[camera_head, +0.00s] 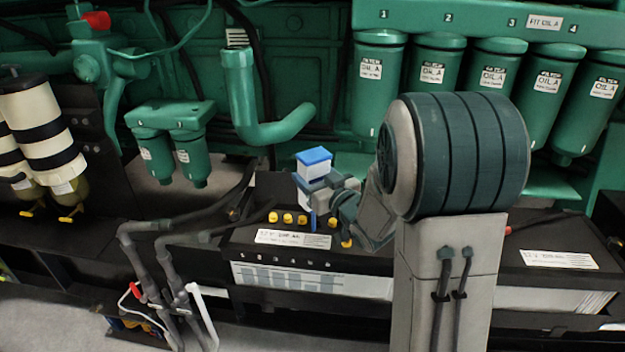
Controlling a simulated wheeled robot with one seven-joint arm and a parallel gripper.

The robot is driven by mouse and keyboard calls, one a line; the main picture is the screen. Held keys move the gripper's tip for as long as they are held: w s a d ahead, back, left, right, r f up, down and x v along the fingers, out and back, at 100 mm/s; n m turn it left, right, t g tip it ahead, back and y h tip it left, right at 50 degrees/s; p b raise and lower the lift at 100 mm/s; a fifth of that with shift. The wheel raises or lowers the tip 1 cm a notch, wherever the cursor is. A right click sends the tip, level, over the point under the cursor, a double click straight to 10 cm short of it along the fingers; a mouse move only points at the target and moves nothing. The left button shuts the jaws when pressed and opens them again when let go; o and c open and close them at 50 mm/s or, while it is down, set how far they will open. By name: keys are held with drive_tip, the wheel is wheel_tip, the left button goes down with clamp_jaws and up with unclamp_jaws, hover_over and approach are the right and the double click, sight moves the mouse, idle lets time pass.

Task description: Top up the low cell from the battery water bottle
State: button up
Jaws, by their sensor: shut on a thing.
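My gripper (322,187) is shut on a small white bottle with blue parts (314,166), which I take to be the battery water bottle. It is held above the battery (240,238), a black case with a white "12 V" label. A narrow blue piece (313,218) reaches down below the bottle towards the row of caps; I cannot tell whether it touches the battery. Several yellow cell caps (288,218) stand in a row on the battery top. Another yellow cap (346,242) shows nearer, off the row. The cell opening and its water level cannot be seen.
Green oil filters (437,75) hang behind my arm, and two smaller green filters (190,155) hang at left. A green elbow pipe (245,95) is behind the bottle. Black cables (215,232) run onto the battery. A second labelled battery (560,259) is at right.

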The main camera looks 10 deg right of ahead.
drive_tip(key=w+d+f, duration=0.2)
drive_tip(key=w+f, duration=0.1)
drive_tip(key=w, duration=0.4)
drive_tip(key=shift+d+b, duration=0.2)
drive_tip(key=shift+b, duration=0.15)
drive_tip(key=shift+f+b, duration=0.6)
drive_tip(key=shift+b, duration=0.35)
idle(1.4)
drive_tip(key=shift+s+f, duration=0.15)
drive_tip(key=shift+f, duration=0.15)
idle(4.3)
